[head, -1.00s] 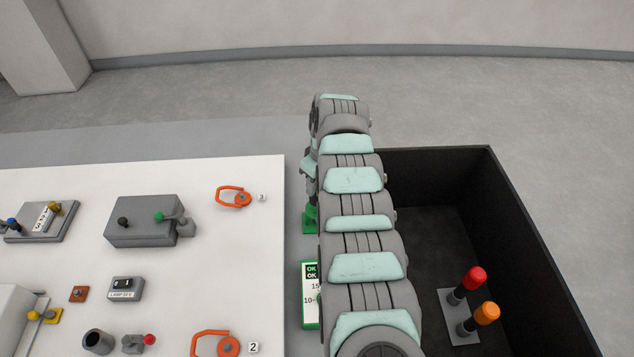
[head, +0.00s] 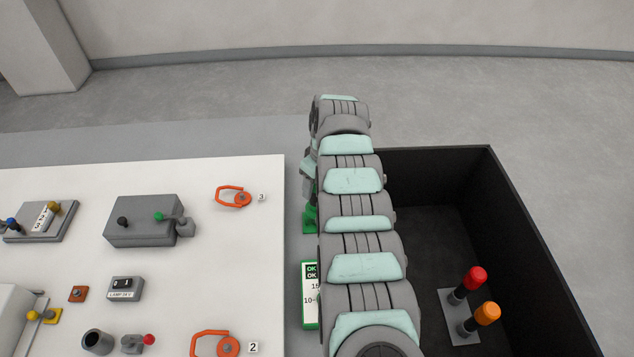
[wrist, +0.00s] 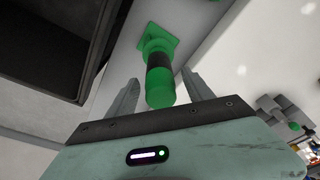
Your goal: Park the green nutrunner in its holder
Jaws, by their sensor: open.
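A green tool with a black band (wrist: 158,75), which looks like the nutrunner, is seen end-on in the wrist view. Its far end meets a square green base (wrist: 155,38); I cannot tell whether this base is part of the tool or its holder. In the head view a green part (head: 309,220) shows beside the white table, mostly hidden by my arm. My gripper (wrist: 163,88) is open, with one finger on each side of the green tool's near end and visible gaps between. In the head view my gripper is largely hidden behind my arm.
A black bin (head: 540,250) at right holds a grey plate (head: 447,299) with red and orange handles. A green-edged card (head: 311,322) lies beside my arm. The white table (head: 200,270) at left carries a grey box (head: 140,228), orange rings and several small fixtures.

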